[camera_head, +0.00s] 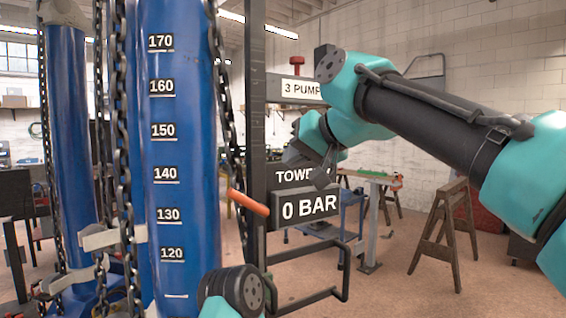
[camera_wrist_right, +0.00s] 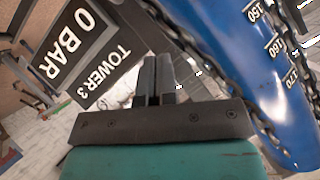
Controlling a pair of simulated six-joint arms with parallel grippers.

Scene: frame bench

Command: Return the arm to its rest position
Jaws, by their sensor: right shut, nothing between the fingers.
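My right arm, teal and black, reaches in from the right in the head view, bent over in front of the frame. My right gripper (camera_head: 324,176) is at the far end of this arm, just above the "0 BAR" display (camera_head: 304,209). I cannot tell whether it touches the display. In the right wrist view its two dark fingers (camera_wrist_right: 156,75) are together with nothing between them. The "TOWER 3" sign (camera_wrist_right: 110,67) and the display are close to the fingers there. My left gripper does not show.
A blue cylinder (camera_head: 180,100) with a number scale stands left of centre, with chains (camera_head: 118,120) beside it. An orange lever (camera_head: 248,203) sticks out beside the display. A dark upright post (camera_head: 255,110) stands behind. A wooden sawhorse (camera_head: 446,225) stands on the floor at right.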

